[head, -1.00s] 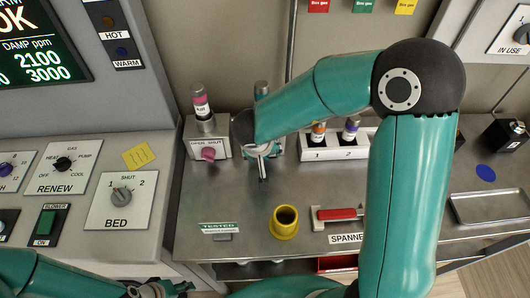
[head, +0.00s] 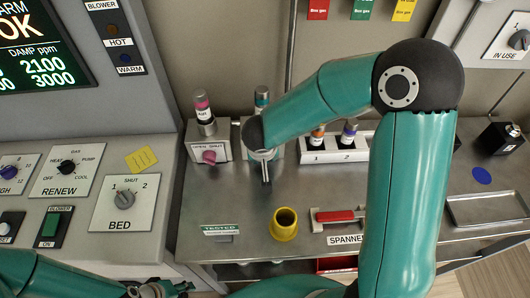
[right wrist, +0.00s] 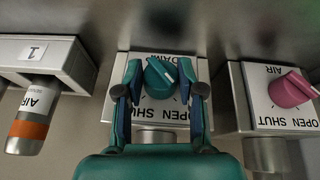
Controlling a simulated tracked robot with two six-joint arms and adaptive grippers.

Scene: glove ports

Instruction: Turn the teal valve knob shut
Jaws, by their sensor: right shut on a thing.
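The teal valve knob (right wrist: 160,77) sits on a white plate (right wrist: 184,118) marked DAMP, OPEN and SHUT, which appears upside down in the right wrist view. A white pointer mark on the knob faces the upper right there. My right gripper (right wrist: 160,92) has one finger on each side of the knob and is shut on it. In the head view the right gripper (head: 266,180) hides the knob; a teal-banded bottle (head: 262,97) stands above that valve. My left gripper (head: 158,290) is at the bottom edge, partly cut off, away from the valve.
A pink knob (right wrist: 292,90) on the AIR valve block is beside the teal one. On the other side is a numbered rack (right wrist: 42,55) with an orange-banded bottle (right wrist: 30,118). A yellow cup (head: 284,224) and a red-handled spanner (head: 338,215) are on the steel bench.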

